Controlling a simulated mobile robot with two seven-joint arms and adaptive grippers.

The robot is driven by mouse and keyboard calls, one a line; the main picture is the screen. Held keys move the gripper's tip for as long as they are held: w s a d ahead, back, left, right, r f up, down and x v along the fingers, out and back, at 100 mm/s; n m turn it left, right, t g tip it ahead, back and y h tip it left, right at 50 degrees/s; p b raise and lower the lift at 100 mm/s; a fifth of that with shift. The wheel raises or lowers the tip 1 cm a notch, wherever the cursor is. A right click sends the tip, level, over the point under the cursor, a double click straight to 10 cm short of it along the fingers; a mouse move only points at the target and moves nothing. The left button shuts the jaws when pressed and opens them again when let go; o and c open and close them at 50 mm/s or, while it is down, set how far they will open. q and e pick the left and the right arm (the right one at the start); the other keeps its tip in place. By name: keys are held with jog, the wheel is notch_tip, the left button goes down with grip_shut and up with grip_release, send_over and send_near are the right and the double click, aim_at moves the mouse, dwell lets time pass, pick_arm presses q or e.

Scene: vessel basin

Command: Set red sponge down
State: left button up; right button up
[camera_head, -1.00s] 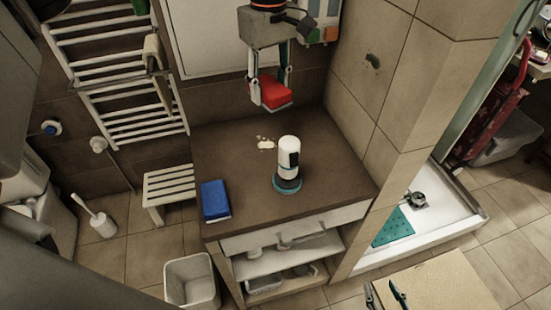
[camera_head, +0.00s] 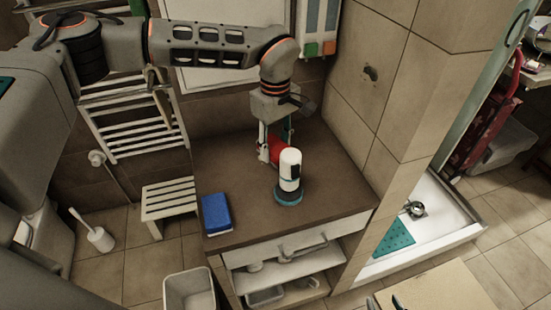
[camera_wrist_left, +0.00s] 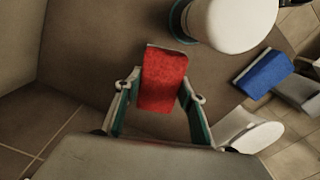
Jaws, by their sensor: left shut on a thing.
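The red sponge (camera_head: 275,147) is between the fingers of my left gripper (camera_head: 275,152), which is shut on it. They are low over the back of the brown countertop (camera_head: 237,170), behind the white bottle (camera_head: 289,168) with the teal base. In the left wrist view the sponge (camera_wrist_left: 163,78) shows upright between the two fingers (camera_wrist_left: 160,98). I cannot tell whether its underside touches the counter. The bottle hides part of the sponge in the head view. Only the fingertips of my right gripper (camera_head: 384,303) show at the bottom edge, apart and empty.
A blue sponge (camera_head: 215,213) lies at the counter's front left. The bottle (camera_wrist_left: 232,20) is close beside the red sponge. A tiled wall (camera_head: 350,125) bounds the counter on the right. The counter's left part and front right are clear.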

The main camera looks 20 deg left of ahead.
pick_arm(q)
jog(key=shift+f, duration=2.5)
jog(key=shift+f, duration=0.1)
jog(key=o, duration=0.7)
